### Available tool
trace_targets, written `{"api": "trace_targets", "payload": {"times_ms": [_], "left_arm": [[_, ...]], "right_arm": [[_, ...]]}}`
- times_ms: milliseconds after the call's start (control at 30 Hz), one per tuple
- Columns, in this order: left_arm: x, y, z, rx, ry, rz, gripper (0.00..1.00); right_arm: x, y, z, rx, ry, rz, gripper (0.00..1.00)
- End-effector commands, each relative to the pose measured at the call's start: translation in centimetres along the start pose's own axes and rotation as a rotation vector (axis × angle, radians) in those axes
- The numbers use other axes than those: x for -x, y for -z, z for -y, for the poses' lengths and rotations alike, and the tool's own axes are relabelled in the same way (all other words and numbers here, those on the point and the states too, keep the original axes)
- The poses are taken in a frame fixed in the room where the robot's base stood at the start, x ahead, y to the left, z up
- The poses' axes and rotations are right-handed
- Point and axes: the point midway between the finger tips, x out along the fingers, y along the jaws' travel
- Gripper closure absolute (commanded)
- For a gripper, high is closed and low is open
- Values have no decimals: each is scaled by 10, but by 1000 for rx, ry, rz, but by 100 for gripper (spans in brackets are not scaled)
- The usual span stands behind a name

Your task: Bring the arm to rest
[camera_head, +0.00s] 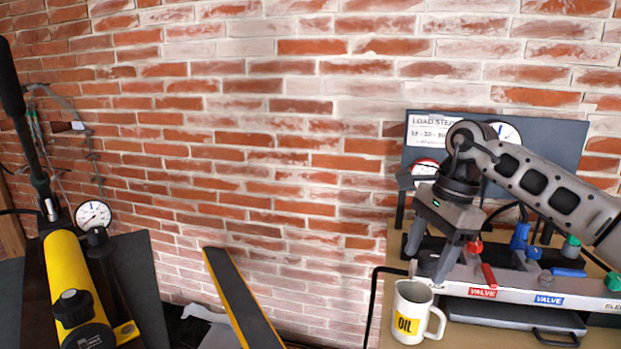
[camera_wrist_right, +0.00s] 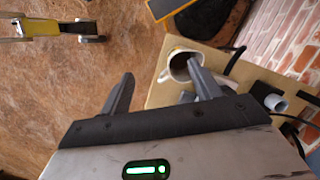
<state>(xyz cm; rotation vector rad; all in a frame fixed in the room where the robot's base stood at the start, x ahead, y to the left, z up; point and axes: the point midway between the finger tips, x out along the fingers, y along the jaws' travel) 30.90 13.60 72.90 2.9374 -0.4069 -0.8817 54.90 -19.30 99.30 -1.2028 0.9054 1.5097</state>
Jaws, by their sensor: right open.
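My right arm (camera_head: 545,185) comes in from the right in the head view, above the valve panel. Its gripper (camera_head: 428,262) points down over the left end of the panel, just above and behind the mug. My left gripper is not in view.
The panel (camera_head: 515,287) carries red and blue valve handles. A dark board (camera_head: 565,140) with gauges stands behind it. A yellow hand pump (camera_head: 68,275) with a gauge (camera_head: 93,215) stands at the left. A brick wall (camera_head: 270,130) closes the back.

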Motion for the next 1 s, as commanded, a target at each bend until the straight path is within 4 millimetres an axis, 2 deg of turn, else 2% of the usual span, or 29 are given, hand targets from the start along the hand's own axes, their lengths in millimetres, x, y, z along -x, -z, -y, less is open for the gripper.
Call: {"api": "trace_targets", "payload": {"times_ms": [33, 167, 233, 267, 367, 400, 500, 567, 633, 733, 833, 900, 933, 1000], "left_arm": [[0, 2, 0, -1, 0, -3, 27], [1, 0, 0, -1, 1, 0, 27], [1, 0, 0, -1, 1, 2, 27], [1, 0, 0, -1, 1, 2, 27], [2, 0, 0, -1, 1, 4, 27], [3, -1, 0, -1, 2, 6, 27], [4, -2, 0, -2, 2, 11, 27], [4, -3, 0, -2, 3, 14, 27], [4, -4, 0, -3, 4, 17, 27], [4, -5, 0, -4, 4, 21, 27], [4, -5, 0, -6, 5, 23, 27], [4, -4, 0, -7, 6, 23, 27], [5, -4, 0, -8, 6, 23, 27], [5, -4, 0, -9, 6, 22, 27]], "right_arm": [[-14, -12, 0, 3, -4, 48, 37], [-47, -50, -1, -13, -5, 207, 37], [-67, -77, -5, -37, -12, 326, 37], [-76, -91, -8, -53, -18, 389, 37], [-105, -151, -22, -161, -64, 678, 37], [-111, -176, -30, -234, -94, 818, 37], [-109, -223, -43, -466, -193, 1157, 37], [-103, -238, -47, -637, -270, 1347, 37], [-95, -243, -49, -860, -373, 1554, 37], [-92, -227, -48, -1224, -545, 1814, 37], [-105, -192, -50, -1626, -737, 2024, 37], [-126, -161, -59, -1931, -881, 2137, 37], [-137, -147, -65, 2060, 942, -2170, 37], [-167, -116, -86, 1957, 897, -1837, 37]]}}
